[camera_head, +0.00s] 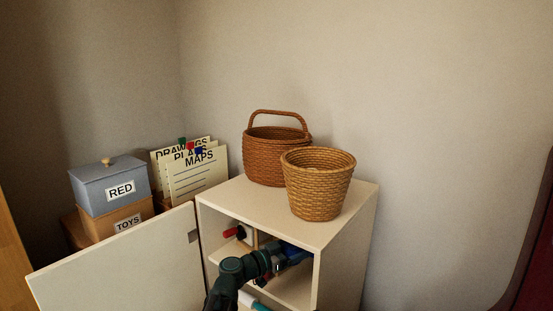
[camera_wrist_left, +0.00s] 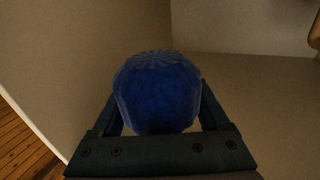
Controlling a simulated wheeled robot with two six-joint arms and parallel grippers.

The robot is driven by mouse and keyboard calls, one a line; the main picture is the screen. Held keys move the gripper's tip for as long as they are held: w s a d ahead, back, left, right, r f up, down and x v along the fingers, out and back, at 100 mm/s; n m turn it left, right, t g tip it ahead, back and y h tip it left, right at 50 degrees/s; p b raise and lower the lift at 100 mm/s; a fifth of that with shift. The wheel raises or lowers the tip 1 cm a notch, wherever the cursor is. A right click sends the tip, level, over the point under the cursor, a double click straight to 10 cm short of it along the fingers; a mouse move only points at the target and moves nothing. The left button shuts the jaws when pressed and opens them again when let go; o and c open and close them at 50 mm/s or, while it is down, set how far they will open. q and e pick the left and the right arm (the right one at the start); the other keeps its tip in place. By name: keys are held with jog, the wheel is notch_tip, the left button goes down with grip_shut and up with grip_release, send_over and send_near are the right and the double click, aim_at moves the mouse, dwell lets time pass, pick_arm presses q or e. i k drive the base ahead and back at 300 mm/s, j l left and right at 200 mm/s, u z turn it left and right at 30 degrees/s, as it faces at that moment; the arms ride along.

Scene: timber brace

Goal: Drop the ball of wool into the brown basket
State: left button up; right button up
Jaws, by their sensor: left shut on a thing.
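The ball of wool (camera_wrist_left: 157,92) is dark blue and fills the middle of the left wrist view. My left gripper (camera_wrist_left: 160,112) is shut on it, with a finger on each side. In the head view my left gripper (camera_head: 284,254) reaches into the open cabinet, below its top; the ball is hard to make out there. A reddish-brown basket (camera_head: 272,160) with an arched handle stands upright on the cabinet top. A lighter tan-brown basket (camera_head: 318,190) without a handle stands in front of it to the right. The inside of both baskets is mostly hidden. My right gripper is not in view.
The white cabinet (camera_head: 345,225) has its door (camera_head: 120,265) swung open to the left. A red item (camera_head: 230,232) lies inside, near my arm. A grey box (camera_head: 110,185) labelled RED sits on a TOYS box (camera_head: 125,222), beside upright folders (camera_head: 192,175). The cabinet top's front left is bare.

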aim_at(282, 181)
jog(key=k+j+z, duration=0.2)
jog(key=j, duration=0.2)
jog(key=j+z, duration=0.2)
jog(key=j, duration=0.2)
jog(key=k+j+z, duration=0.2)
jog(key=j, duration=0.2)
jog(key=j+z, duration=0.3)
jog(key=j, duration=0.2)
jog(key=k+j+z, duration=0.1)
jog(key=j+z, duration=0.25)
jog(key=k+j+z, duration=0.15)
jog(key=j+z, duration=0.15)
jog(key=j, duration=0.25)
